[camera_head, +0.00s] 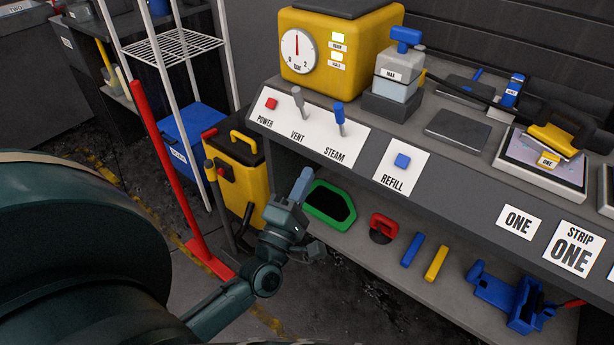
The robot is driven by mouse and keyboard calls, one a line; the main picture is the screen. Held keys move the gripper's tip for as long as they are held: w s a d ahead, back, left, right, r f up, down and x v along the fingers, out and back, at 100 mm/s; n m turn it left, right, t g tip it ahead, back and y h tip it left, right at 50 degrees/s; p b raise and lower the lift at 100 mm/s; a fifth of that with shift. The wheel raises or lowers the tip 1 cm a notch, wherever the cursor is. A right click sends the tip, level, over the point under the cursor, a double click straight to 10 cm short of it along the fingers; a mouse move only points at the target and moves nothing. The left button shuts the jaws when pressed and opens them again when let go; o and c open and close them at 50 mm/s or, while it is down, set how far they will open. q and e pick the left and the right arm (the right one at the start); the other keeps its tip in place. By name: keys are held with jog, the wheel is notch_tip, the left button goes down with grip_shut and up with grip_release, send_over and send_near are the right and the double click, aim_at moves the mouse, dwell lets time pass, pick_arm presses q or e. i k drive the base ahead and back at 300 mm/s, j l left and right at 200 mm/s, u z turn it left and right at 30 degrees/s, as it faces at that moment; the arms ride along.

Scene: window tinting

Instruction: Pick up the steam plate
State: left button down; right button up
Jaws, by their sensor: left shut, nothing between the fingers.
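A yellow-handled plate tool (553,141) with a dark hose, which looks like the steam plate, rests on a pale framed pad (522,177) on the bench at the right. A label on it reads ONE. My left gripper (304,178) is shut and empty, pointing up in front of the bench's lower shelf. It is well to the left of the plate tool and lower than it, touching nothing that I can see. My right gripper is not in view.
A yellow boiler (335,48) with a dial stands at the back of the bench (440,178). POWER, VENT and STEAM controls and a REFILL button (402,161) line its front. The lower shelf holds a green-rimmed tray (316,211), a red tool (384,223) and blue and yellow bars.

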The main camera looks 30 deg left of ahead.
aim_at(542, 136)
jog(key=k+l, duration=0.8)
jog(key=k, duration=0.05)
